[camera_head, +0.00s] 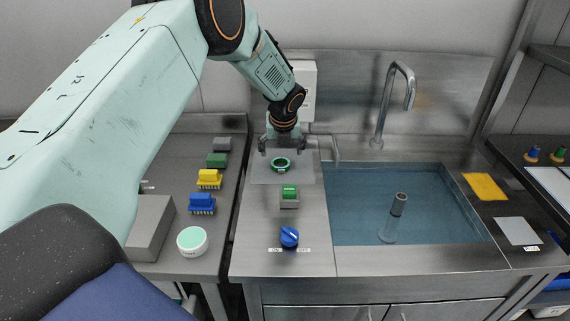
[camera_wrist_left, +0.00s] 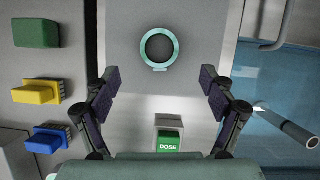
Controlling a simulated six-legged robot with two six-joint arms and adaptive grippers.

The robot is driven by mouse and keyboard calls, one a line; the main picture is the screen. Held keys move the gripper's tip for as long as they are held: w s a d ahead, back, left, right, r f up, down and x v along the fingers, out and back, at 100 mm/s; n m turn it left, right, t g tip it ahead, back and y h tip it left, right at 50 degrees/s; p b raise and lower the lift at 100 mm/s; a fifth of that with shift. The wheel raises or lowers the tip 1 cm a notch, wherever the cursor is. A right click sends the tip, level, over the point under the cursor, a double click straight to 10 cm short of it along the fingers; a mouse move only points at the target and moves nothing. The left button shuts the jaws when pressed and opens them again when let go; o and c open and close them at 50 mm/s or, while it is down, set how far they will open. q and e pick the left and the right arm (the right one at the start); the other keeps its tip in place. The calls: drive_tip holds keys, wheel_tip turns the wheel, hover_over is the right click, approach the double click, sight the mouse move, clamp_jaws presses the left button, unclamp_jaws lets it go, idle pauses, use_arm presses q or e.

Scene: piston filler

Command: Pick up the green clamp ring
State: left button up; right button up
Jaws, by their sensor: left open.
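The green clamp ring (camera_head: 281,164) lies flat on a grey mat (camera_head: 301,175) on the steel counter. In the left wrist view the ring (camera_wrist_left: 159,48) is ahead of and between the open fingers, with a small tab at its lower edge. My left gripper (camera_head: 283,146) is open and empty, pointing down above the ring and slightly behind it in the head view. In the left wrist view my left gripper (camera_wrist_left: 159,80) has its fingers spread wide on both sides, touching nothing. My right gripper is not in view.
A green DOSE button (camera_head: 289,194) and a blue knob (camera_head: 289,237) stand in front of the ring. The water-filled sink (camera_head: 350,217) with a faucet (camera_head: 386,100) lies right. Blue (camera_head: 202,203), yellow (camera_head: 209,179) and green (camera_head: 217,160) brushes sit left.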

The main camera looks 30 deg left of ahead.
sight(281, 166)
use_arm(q)
drive_tip(key=x, duration=0.5)
drive_tip(key=shift+a+f, duration=0.1)
drive_tip(key=shift+a, duration=0.1)
drive_tip(key=shift+w+f, duration=0.2)
drive_tip(key=shift+f, duration=0.3)
drive_tip(key=shift+d, duration=0.1)
drive_tip(key=shift+w+a+f, duration=0.1)
drive_tip(key=shift+a, duration=0.1)
drive_tip(key=shift+c, duration=1.3)
drive_tip(key=shift+d, duration=0.15)
drive_tip(key=c, duration=1)
